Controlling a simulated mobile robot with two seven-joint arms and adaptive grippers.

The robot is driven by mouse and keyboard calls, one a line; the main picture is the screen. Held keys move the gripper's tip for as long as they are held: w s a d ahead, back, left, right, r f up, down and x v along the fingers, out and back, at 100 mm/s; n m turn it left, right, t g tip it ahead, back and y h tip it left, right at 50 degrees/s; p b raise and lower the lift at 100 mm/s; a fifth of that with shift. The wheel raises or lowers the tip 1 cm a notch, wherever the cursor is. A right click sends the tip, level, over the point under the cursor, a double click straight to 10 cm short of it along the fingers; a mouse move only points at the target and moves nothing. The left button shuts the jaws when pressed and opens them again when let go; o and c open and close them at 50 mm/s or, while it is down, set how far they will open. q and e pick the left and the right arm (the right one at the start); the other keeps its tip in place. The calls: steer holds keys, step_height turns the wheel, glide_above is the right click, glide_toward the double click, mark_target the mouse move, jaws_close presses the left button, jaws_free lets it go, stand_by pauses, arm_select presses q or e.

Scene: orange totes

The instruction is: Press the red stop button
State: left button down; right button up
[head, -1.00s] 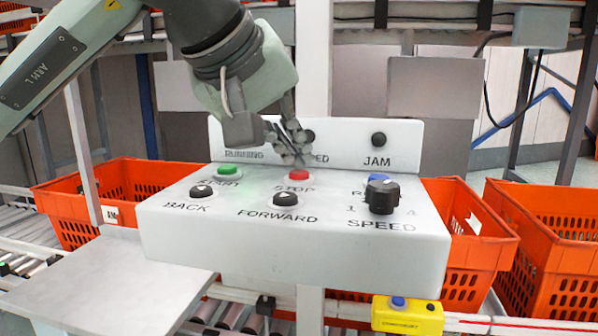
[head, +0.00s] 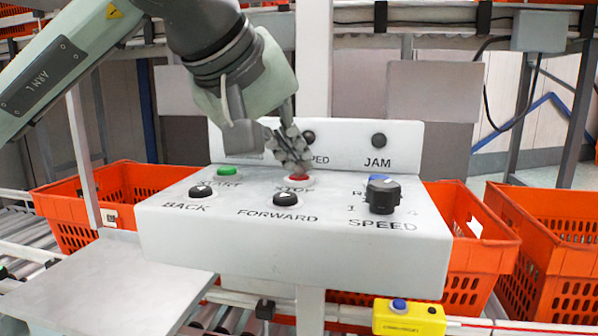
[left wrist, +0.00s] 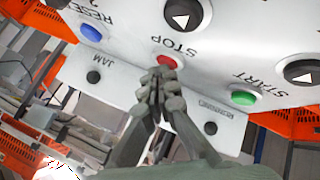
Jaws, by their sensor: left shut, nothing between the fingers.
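The red stop button (head: 298,179) sits on the sloped face of the white control panel (head: 340,245), between the green start button (head: 228,171) and the blue reset button (head: 375,178). My left gripper (head: 296,168) is shut and empty, with its fingertips down at the red button, covering part of it in the head view. In the left wrist view the fingertips (left wrist: 160,75) lie just beside the red button (left wrist: 167,61), which stays partly visible. I cannot tell for sure whether they touch it. My right gripper is not in view.
The panel also carries black back (head: 202,191) and forward (head: 287,199) buttons and a black speed knob (head: 382,195). An upright plate with lamps stands behind. Orange totes (head: 560,225) flank the panel. A yellow box (head: 408,318) with a blue button is below right.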

mark_target(296, 179)
arm_select(q)
steer(key=shift+r+p, duration=0.5)
steer(key=shift+r, duration=0.35)
steer(key=shift+r, duration=0.1)
step_height(296, 179, up, 5)
steer(key=p, duration=0.3)
steer(key=shift+p, duration=0.3)
